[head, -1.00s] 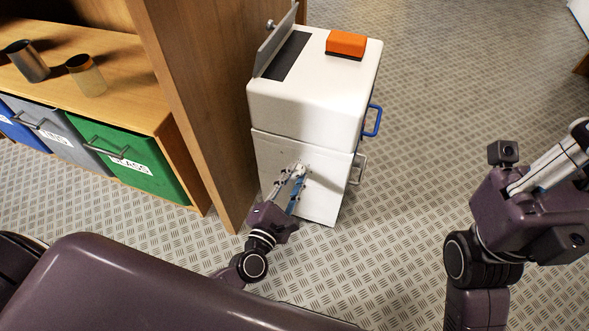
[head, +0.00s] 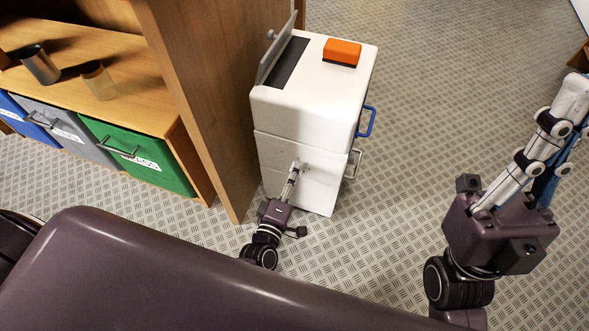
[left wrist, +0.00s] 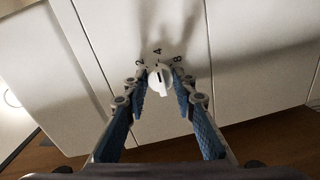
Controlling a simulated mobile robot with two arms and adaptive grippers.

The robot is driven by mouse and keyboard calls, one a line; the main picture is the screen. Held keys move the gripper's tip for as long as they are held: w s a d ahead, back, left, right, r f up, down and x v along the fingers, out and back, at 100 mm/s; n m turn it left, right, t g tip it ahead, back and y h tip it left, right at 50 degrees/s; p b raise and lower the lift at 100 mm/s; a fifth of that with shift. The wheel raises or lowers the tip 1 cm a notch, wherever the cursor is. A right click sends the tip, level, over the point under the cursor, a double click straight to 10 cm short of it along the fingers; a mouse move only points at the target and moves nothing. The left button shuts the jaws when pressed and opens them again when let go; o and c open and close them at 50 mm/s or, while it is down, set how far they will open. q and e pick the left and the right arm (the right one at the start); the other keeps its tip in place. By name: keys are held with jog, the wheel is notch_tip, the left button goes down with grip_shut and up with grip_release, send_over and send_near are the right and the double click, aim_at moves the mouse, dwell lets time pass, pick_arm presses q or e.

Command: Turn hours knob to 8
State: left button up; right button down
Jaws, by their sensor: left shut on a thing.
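The white hours knob (left wrist: 159,79) is on the white front panel (left wrist: 240,60) in the left wrist view. The numbers 2, 4 and 8 are printed in an arc above it. A dark mark on the knob faces up, roughly toward the 4. My left gripper (left wrist: 160,82) is shut on the knob, one fingertip on each side. In the head view my left gripper (head: 297,165) reaches the lower front of the white cabinet (head: 310,115), and the knob is too small to make out. My right gripper (head: 560,110) is raised at the right, its jaw state unclear.
An orange block (head: 342,51) lies on the cabinet top beside an open lid (head: 275,50). A blue handle (head: 368,121) and a grey handle (head: 353,163) stick out from its right side. A wooden shelf panel (head: 205,90) stands close at the left.

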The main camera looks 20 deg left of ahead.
pick_arm(q)
jog(key=m+p, duration=0.1)
jog(key=m, duration=0.2)
jog(key=shift+p, duration=0.3)
grip_shut()
jog(key=shift+f+m+y+p, duration=0.1)
jog(key=shift+m+y+p, duration=0.25)
jog(key=shift+m, duration=1.75)
jog(key=shift+m+y+p, duration=0.15)
jog(key=shift+m+p, duration=0.35)
jog(key=shift+m, duration=1.6)
pick_arm(e)
jog(key=w+a+f+g+h, duration=0.2)
jog(key=w+f+g+h, duration=0.1)
jog(key=w+f+g, duration=0.6)
jog(key=shift+w+a+f+g, duration=0.15)
jog(key=shift+w+f+g, duration=0.25)
jog(key=shift+w+f, duration=1.75)
jog(key=shift+w+r+h, duration=0.3)
jog(key=shift+w+r, duration=0.2)
pick_arm(q)
jog(key=o, duration=1.2)
grip_release()
jog(key=shift+c, duration=0.2)
jog(key=s, duration=0.7)
jog(key=shift+s+d, duration=0.15)
jog(key=shift+s, duration=0.1)
